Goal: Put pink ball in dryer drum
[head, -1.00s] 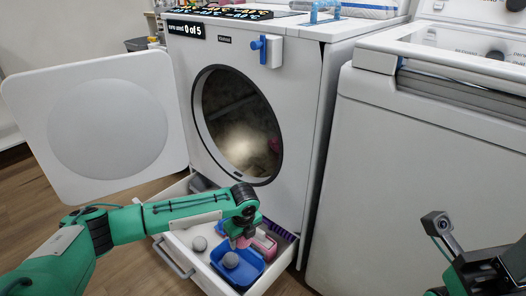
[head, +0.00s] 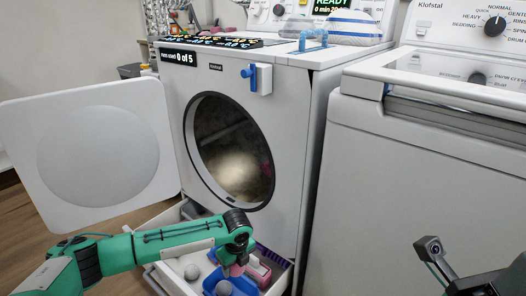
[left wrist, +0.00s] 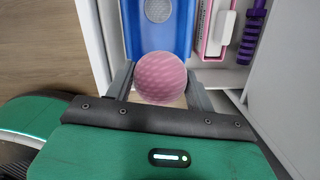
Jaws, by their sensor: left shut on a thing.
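The pink ball (left wrist: 161,77) is between the fingers of my left gripper (left wrist: 160,88), which is shut on it, in the left wrist view. In the head view my left gripper (head: 236,268) is low over the pulled-out drawer, by the blue tray, and mostly hides the ball. The dryer drum (head: 230,145) shows through the round open doorway, above and behind the gripper. A small reddish patch shows inside at its right. My right arm is at the lower right corner; its fingers cannot be made out.
The open dryer door (head: 95,155) stands at the left. The drawer holds a blue tray (left wrist: 160,35), grey balls (head: 191,272), a pink-framed item (left wrist: 215,28) and a purple brush-like item (left wrist: 252,35). A white washer (head: 420,180) stands at the right.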

